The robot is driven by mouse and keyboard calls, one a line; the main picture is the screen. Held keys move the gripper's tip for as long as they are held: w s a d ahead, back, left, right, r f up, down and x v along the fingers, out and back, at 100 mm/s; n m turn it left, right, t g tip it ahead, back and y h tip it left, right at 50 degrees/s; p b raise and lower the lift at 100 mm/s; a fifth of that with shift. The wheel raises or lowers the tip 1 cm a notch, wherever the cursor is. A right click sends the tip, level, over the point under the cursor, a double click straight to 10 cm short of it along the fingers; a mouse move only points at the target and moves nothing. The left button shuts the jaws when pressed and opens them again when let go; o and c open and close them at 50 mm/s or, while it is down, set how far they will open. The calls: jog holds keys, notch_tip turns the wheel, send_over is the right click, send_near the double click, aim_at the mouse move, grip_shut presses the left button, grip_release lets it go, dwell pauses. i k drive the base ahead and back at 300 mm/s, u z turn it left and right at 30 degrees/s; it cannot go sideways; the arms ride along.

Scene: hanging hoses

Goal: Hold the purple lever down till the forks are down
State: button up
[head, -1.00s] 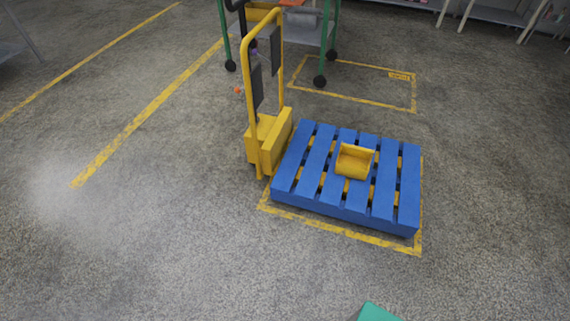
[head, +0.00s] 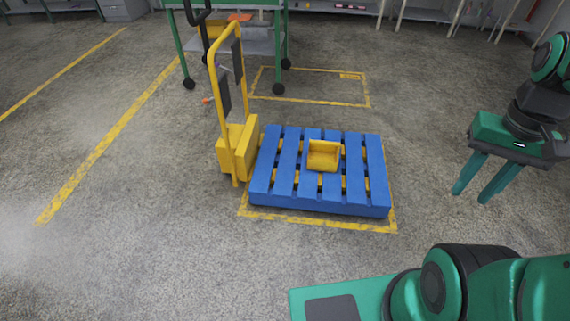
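In the head view a yellow pallet truck (head: 240,140) stands at the left end of a blue pallet (head: 320,200). A small purple spot, likely the purple lever (head: 221,68), shows inside the truck's upright frame; it is too small to tell its position. The forks are mostly hidden; bits of yellow (head: 283,176) show between the pallet's slats. How high they are cannot be told. My gripper (head: 471,194) is at the right, well away from the truck, with its two green fingers apart and nothing between them.
An orange knob (head: 207,100) sticks out left of the truck. A green-legged wheeled cart (head: 277,60) stands behind it. Yellow lines (head: 330,225) mark the floor. The floor at the left and front is clear.

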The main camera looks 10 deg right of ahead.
aim_at(216, 63)
jog(key=u, duration=0.1)
jog(key=i, duration=1)
jog(key=z, duration=0.05)
